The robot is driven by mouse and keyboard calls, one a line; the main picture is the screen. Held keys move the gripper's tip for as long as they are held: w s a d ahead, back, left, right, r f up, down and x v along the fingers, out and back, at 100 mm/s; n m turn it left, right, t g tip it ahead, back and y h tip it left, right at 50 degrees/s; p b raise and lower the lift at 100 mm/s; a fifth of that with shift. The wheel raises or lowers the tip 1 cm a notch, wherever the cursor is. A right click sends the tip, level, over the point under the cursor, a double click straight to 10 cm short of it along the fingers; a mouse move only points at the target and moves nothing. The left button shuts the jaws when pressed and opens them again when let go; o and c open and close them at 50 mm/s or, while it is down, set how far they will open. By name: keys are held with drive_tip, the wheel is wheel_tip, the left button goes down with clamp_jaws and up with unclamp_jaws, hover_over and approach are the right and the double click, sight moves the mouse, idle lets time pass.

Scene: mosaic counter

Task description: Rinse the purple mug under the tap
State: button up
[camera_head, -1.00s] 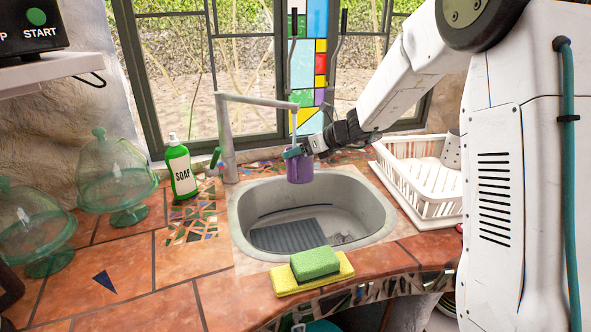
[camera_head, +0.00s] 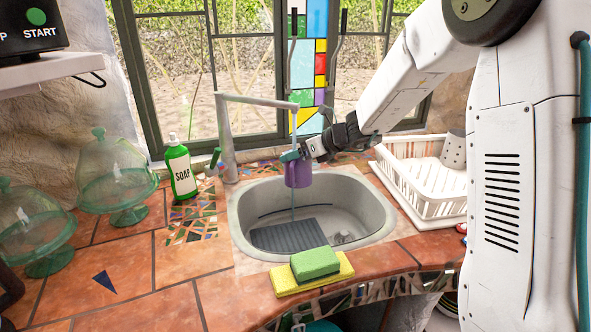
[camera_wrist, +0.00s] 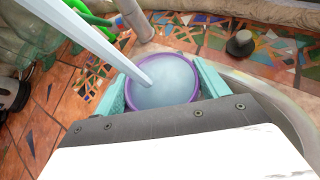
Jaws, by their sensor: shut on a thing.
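The purple mug (camera_head: 299,176) hangs upright over the sink (camera_head: 236,218), below the spout of the grey tap (camera_head: 228,135). My gripper (camera_head: 291,155) is shut on it, above the basin floor. In the wrist view, the teal fingers of my gripper (camera_wrist: 163,85) lie on both sides of the mug (camera_wrist: 192,95). A pale stream of water (camera_wrist: 85,35) runs from the upper left into the mug, which looks full of cloudy water (camera_wrist: 165,85). The tap has a green lever (camera_head: 215,158).
A green soap bottle (camera_head: 181,172) stands left of the tap. A green and yellow sponge pair (camera_head: 314,264) lies on the front edge. A white dish rack (camera_head: 425,200) is on the right. Glass domes (camera_head: 115,172) stand at left. A window is behind.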

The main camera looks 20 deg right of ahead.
sight(296, 165)
drive_tip(key=shift+s, duration=2.95)
drive_tip(key=shift+r, duration=0.15)
drive_tip(key=shift+s+d+r, duration=0.1)
drive_tip(key=shift+s+r, duration=0.6)
drive_tip(key=shift+s, duration=0.3)
drive_tip(key=shift+s+r, duration=0.7)
drive_tip(key=shift+s, duration=0.3)
drive_tip(key=o, duration=0.6)
drive_tip(key=c, duration=0.8)
drive_tip(key=shift+n+t, duration=0.5)
drive_tip(key=shift+t, duration=0.4)
drive_tip(key=shift+s+a+f, duration=0.25)
drive_tip(key=shift+a+f, duration=0.3)
drive_tip(key=shift+f, duration=0.3)
drive_tip(key=shift+s+a+f, duration=0.25)
drive_tip(key=shift+a+f, duration=0.3)
drive_tip(key=shift+f, duration=0.35)
drive_tip(key=shift+s+a+f, duration=0.25)
drive_tip(key=shift+a+f, duration=0.3)
drive_tip(key=shift+f, duration=0.3)
